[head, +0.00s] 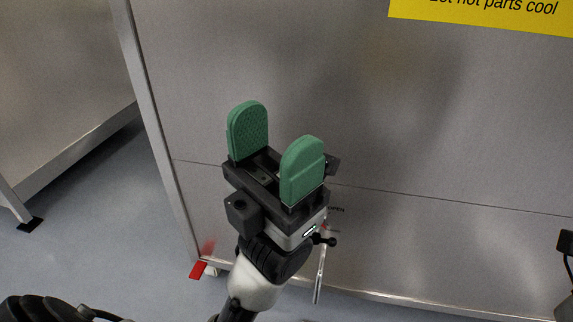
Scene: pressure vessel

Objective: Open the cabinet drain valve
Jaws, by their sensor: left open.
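My left gripper (276,157) is open and empty, with its two green finger pads apart, in front of the steel cabinet's lower front (430,235). Just behind and below its wrist, a silver lever (319,277) hangs nearly straight down, with a small black part (325,240) at its top. This looks like the drain valve; the gripper and wrist hide part of it. A dark label that seems to read OPEN (337,209) is on the panel above the lever. The fingers are apart from the lever.
A red piece (198,270) sits at the cabinet's lower left corner, by the floor. A yellow warning sign (490,12) is at the upper right. Another steel cabinet (60,75) stands at the left, with clear grey floor (110,220) between.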

